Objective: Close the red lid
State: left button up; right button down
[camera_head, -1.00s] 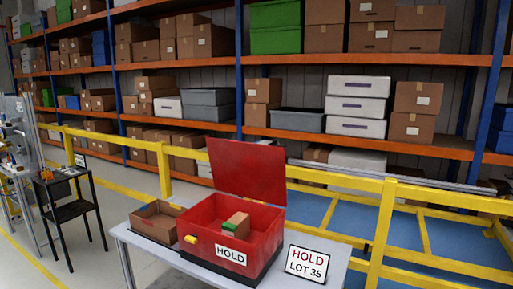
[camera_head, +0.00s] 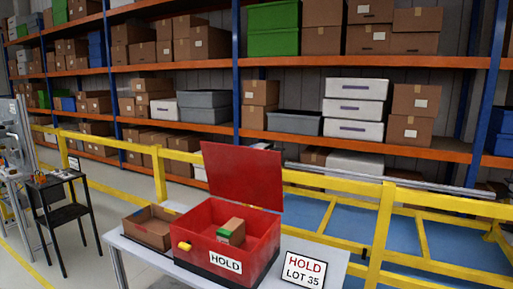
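The red lid (camera_head: 243,175) stands open, close to upright and leaning slightly back, along the rear edge of the red box (camera_head: 262,252). The box has a yellow latch (camera_head: 184,246) on its front and a white "HOLD" label (camera_head: 225,263). Inside the open box is a small brown carton with a green band (camera_head: 231,230). The box sits on a light grey table (camera_head: 150,263). Neither of my grippers is in the head view.
An open brown cardboard box (camera_head: 151,228) sits left of the red box. A "HOLD LOT 35" sign (camera_head: 303,270) stands to its right. A yellow guard rail (camera_head: 381,225) runs behind the table. A black side table (camera_head: 58,205) stands at far left.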

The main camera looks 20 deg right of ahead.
aim_at(248, 175)
jog(key=i+l+z, duration=0.2)
jog(key=i+l, duration=0.6)
jog(key=i, duration=0.05)
